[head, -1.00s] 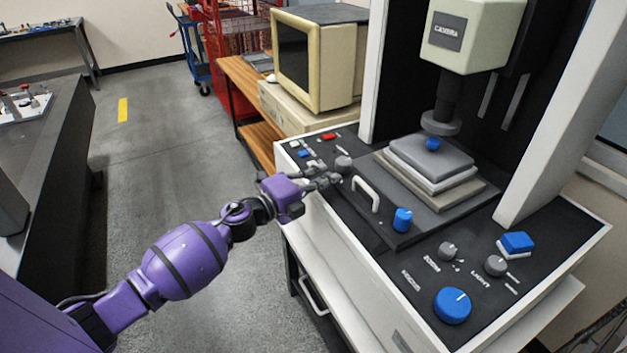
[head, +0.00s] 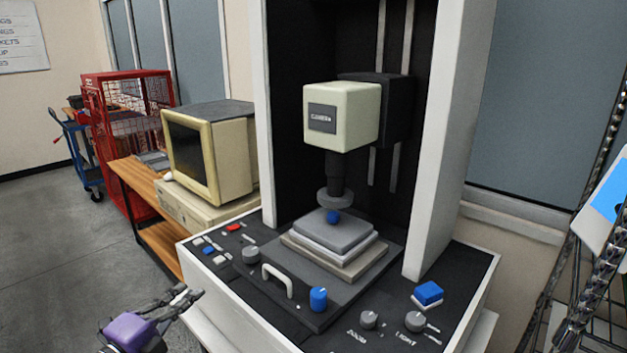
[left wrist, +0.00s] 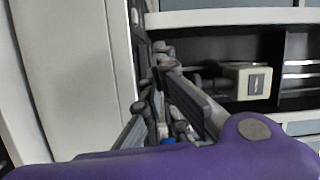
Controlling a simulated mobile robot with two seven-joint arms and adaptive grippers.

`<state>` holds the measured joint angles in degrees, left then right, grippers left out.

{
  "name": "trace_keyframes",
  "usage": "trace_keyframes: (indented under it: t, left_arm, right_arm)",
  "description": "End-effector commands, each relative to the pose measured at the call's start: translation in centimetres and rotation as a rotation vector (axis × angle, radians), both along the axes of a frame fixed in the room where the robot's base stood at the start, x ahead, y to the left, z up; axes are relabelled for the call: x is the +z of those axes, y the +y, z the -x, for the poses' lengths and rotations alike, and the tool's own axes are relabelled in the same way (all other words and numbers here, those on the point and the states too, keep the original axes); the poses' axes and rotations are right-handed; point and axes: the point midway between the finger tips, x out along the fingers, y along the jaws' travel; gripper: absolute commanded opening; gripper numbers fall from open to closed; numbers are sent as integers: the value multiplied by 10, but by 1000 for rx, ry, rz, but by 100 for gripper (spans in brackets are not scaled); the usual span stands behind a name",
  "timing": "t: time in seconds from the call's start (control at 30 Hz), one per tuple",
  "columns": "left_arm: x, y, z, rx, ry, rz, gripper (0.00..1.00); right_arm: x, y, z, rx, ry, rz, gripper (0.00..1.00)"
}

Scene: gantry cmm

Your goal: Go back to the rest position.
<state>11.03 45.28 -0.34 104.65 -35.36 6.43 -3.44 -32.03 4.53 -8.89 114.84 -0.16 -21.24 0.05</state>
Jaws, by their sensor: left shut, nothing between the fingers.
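My left gripper (head: 188,299) shows at the lower left of the head view, on its purple wrist. Its fingers are shut and empty, just off the left front edge of the measuring machine's black control panel (head: 262,300). It also shows in the left wrist view (left wrist: 160,60), with the fingers close together. The machine's cream camera head (head: 350,120) hangs over the stacked grey stage plates (head: 335,235). In the left wrist view, that camera head (left wrist: 253,83) lies sideways at the right. My right gripper is in neither view.
An old beige monitor (head: 225,150) stands left of the machine on a wooden bench (head: 135,180). A red wire cage (head: 125,130) and a blue cart (head: 80,150) stand farther back. The grey floor (head: 60,260) at left is open.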

Motion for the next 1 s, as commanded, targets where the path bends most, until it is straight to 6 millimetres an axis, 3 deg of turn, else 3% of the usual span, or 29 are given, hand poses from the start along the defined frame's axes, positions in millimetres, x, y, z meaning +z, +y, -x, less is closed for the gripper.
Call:
trace_keyframes:
  t: [0.03,0.17,0.27,0.4,0.5,0.6,0.73,0.83,1.0]
  left_arm:
    - [-25,-1,12,68,76,129,0]
    - [-89,0,59,231,269,395,0]
    - [-140,-10,108,349,422,577,0]
    - [-201,-37,190,513,633,816,0]
    - [-231,-64,251,621,765,973,0]
    - [-248,-92,304,709,862,1104,0]
    - [-255,-116,353,785,919,1206,0]
    - [-260,-119,373,821,936,1223,0]
    - [-261,-118,380,831,941,1223,0]
  right_arm:
    - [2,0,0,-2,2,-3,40]
    - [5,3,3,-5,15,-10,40]
    - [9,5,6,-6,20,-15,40]
    - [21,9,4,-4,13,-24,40]
    - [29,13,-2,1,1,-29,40]
    - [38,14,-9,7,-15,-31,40]
    - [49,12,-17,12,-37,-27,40]
    - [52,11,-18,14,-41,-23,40]
    - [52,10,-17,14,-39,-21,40]
